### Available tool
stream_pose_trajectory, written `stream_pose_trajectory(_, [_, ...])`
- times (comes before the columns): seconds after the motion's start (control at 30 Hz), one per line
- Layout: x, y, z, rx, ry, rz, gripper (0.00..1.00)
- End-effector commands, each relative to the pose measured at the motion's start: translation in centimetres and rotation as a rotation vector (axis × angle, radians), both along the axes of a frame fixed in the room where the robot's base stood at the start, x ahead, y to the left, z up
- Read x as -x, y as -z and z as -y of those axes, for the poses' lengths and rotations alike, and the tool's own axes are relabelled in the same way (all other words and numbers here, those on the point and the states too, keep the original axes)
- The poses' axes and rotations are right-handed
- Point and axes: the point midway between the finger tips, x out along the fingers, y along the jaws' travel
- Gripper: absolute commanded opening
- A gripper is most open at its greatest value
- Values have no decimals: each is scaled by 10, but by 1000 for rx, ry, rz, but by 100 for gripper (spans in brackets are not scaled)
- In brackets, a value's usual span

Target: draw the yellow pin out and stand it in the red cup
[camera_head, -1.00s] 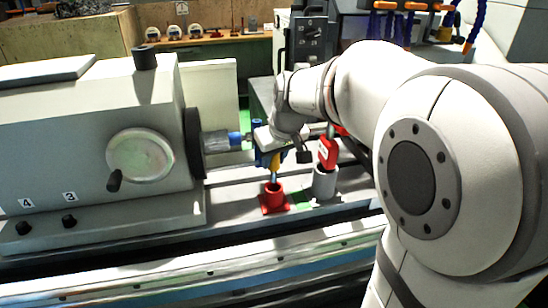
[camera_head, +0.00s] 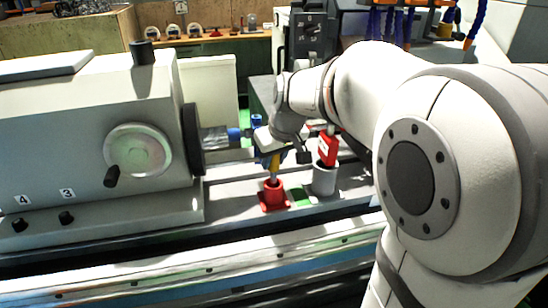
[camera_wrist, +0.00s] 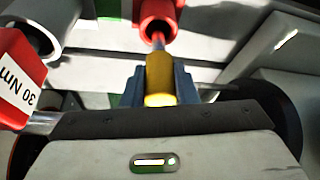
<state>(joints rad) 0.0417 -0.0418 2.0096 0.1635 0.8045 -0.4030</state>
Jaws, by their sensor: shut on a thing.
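The yellow pin (camera_wrist: 160,78) is held between the blue fingers of my gripper (camera_wrist: 158,88) in the wrist view. Its grey lower end points into the mouth of the red cup (camera_wrist: 160,14). In the head view the yellow part of the pin (camera_head: 275,163) shows just below my gripper (camera_head: 269,158), upright over the red cup (camera_head: 273,196). The grey shank meets the cup's opening; how deep it sits I cannot tell. My gripper is shut on the yellow part.
A grey cup (camera_head: 324,180) with a red tool marked 30 Nm (camera_wrist: 18,80) stands close to the right of the red cup. The grinder headstock (camera_head: 90,130) with its handwheel (camera_head: 138,150) fills the left. A blue-tipped spindle (camera_head: 234,138) points toward my gripper.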

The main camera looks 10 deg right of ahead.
Motion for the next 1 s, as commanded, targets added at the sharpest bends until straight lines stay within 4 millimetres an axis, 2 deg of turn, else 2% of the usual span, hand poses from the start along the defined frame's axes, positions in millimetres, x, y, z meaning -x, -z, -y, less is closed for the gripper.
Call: stream_pose_trajectory(1.0, [0,27,0,0,0,1,0])
